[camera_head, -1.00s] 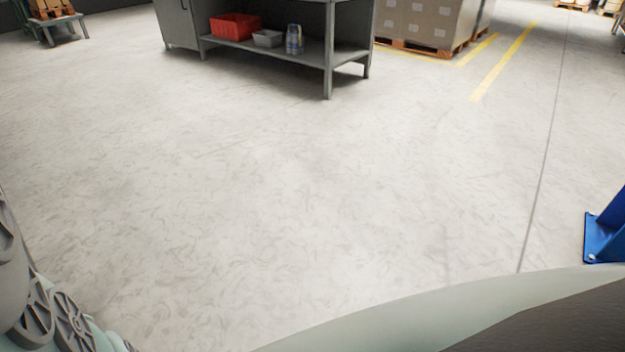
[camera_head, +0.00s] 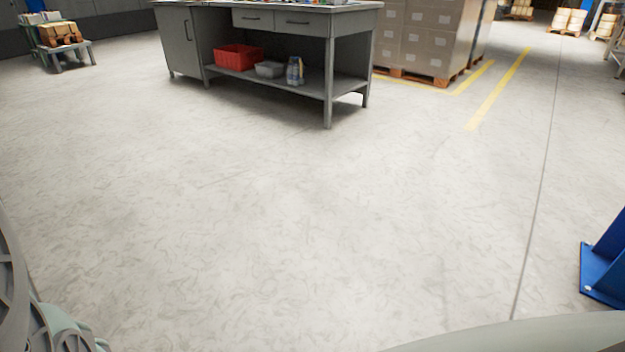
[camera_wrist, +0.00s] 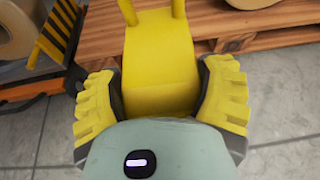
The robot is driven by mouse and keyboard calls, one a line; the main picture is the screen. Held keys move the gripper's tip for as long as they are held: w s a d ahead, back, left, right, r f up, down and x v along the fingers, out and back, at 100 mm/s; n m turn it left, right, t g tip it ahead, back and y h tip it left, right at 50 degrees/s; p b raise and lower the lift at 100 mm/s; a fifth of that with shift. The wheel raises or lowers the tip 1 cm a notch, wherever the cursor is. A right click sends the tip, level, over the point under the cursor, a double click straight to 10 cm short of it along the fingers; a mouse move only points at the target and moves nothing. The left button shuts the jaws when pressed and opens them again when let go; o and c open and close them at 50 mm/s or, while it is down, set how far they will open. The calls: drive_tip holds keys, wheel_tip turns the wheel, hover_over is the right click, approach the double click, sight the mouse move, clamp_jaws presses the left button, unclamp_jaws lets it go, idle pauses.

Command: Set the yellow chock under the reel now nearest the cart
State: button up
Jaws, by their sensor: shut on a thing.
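My gripper (camera_wrist: 160,103) is in the wrist view, with a ridged yellow finger pad on each side. It is shut on the yellow chock (camera_wrist: 160,62), which sits between the pads and has two upright prongs at its far end. A tan reel (camera_wrist: 25,28) is partly in view at the top left of the wrist view, and part of another tan roll (camera_wrist: 252,3) shows at the top edge. I cannot tell which reel is nearest the cart. The head view shows neither the chock nor my gripper.
A wooden pallet (camera_wrist: 265,38) lies beyond the chock, with a yellow-and-black striped part (camera_wrist: 55,35) at left. In the head view, a grey workbench (camera_head: 345,60) stands at the back, a blue metal base (camera_head: 603,275) at right. The floor between is clear.

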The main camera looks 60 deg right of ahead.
drive_tip(key=w+d+r+m+t+h+p, duration=0.1)
drive_tip(key=w+d+r+m+t+p, duration=0.15)
drive_tip(key=w+r+p, duration=0.85)
drive_tip(key=d+r+m+t+h+p, duration=0.1)
drive_tip(key=r+m+t+p, duration=0.15)
drive_tip(key=r+p, duration=0.95)
drive_tip(key=w+d+r+m+t+h+p, duration=0.2)
drive_tip(key=w+r+t+p, duration=0.3)
drive_tip(key=r, duration=1.5)
drive_tip(key=w+d+r+m+t+h+p, duration=0.1)
drive_tip(key=d+r+m+h+p, duration=0.2)
drive_tip(key=d+r+p, duration=0.55)
drive_tip(key=w+d+r+m+h+p, duration=0.1)
drive_tip(key=d+r+m+h+p, duration=0.25)
drive_tip(key=r, duration=1.05)
drive_tip(key=w+d+r+m+t+h+p, duration=0.1)
drive_tip(key=d+r+m+h+p, duration=0.2)
drive_tip(key=r+p, duration=0.65)
wheel_tip(320, 180, up, 38)
drive_tip(key=p, duration=3.4)
drive_tip(key=shift+f, duration=0.25)
